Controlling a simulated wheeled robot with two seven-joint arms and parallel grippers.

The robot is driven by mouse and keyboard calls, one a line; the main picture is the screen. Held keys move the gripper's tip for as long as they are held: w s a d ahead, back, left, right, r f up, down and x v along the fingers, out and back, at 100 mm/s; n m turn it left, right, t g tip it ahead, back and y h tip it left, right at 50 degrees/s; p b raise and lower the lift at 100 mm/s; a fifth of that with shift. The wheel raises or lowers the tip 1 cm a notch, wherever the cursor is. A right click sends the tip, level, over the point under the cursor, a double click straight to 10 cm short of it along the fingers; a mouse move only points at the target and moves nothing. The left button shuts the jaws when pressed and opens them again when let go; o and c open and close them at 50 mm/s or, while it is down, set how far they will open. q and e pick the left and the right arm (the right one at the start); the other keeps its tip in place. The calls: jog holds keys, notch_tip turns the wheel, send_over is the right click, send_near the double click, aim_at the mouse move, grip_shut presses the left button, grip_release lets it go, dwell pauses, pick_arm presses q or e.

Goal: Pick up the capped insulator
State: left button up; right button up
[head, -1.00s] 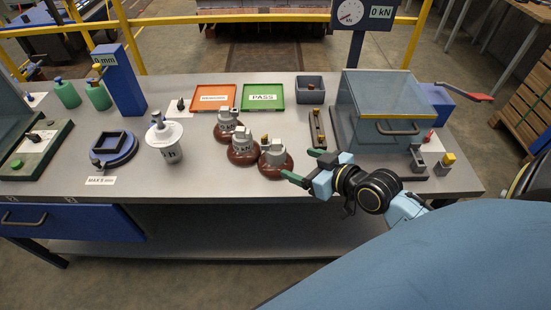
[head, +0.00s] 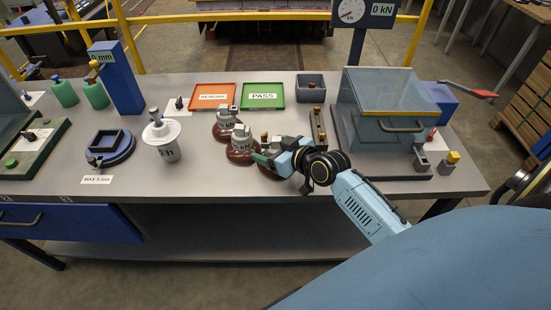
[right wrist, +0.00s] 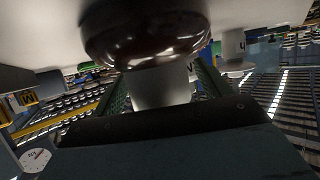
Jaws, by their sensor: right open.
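Three brown insulators with grey metal caps stand on the bench: a back one (head: 227,130), a front left one (head: 241,152) and a front right one (head: 267,174), which my right arm partly hides. My right gripper (head: 264,158) is open at the front right insulator. In the right wrist view a glossy brown insulator disc (right wrist: 145,38) appears upside down, with its grey cap (right wrist: 160,88) between the two green fingers. I cannot tell whether the fingers touch the cap. My left gripper is not in view.
A white insulator (head: 164,142) stands to the left. The orange tray (head: 213,87) and green PASS tray (head: 262,86) lie behind. A narrow rack (head: 318,128) and a clear-lidded box (head: 382,110) stand to the right. The bench front (head: 210,190) is clear.

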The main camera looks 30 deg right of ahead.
jog(key=shift+w+a, duration=0.1)
jog(key=shift+w, duration=0.15)
grip_shut()
jog(key=shift+r, duration=0.2)
dwell(0.3)
